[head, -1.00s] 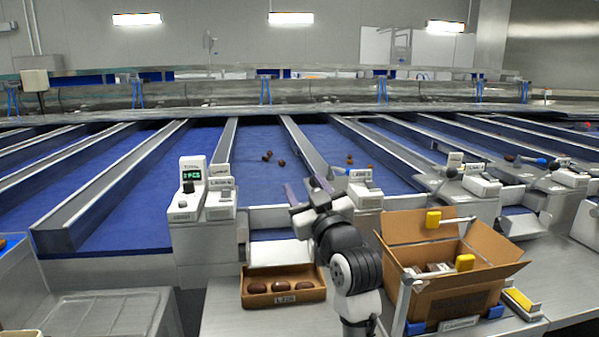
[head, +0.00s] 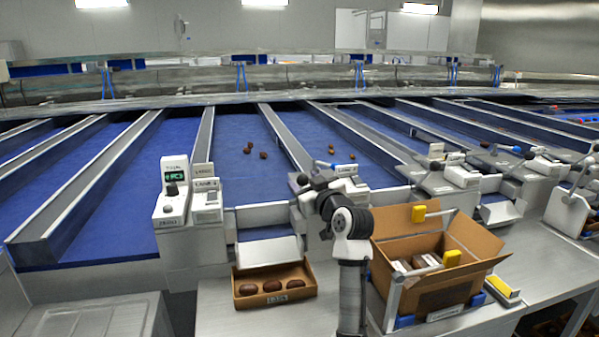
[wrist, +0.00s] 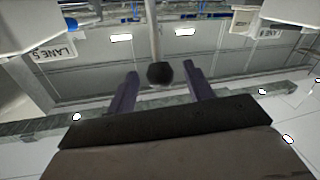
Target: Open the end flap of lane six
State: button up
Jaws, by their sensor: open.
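My gripper (wrist: 160,84) is open in the wrist view. Its two dark fingers stand on either side of a round black knob (wrist: 159,74) on a pale rod, with gaps visible. In the head view my gripper (head: 318,181) is at the lever post beside the LANE 6 box (head: 345,171); the fingers are small and partly hidden by my wrist. A black knob (head: 302,180) shows there. A pale end flap (head: 268,252) slopes at the lane end left of the post. The wrist view shows signs for LANE 5 (wrist: 55,51) and, upside down, apparently LANE 6 (wrist: 270,33).
A brown tray (head: 273,301) with three dates stands below the flap. An open carton (head: 430,292) with packs is close right of my arm. A display post (head: 173,195) stands left. Loose dates (head: 250,148) lie on the blue lanes.

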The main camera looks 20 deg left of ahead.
jog(key=shift+p+x, duration=0.4)
jog(key=shift+x, duration=1.45)
grip_shut()
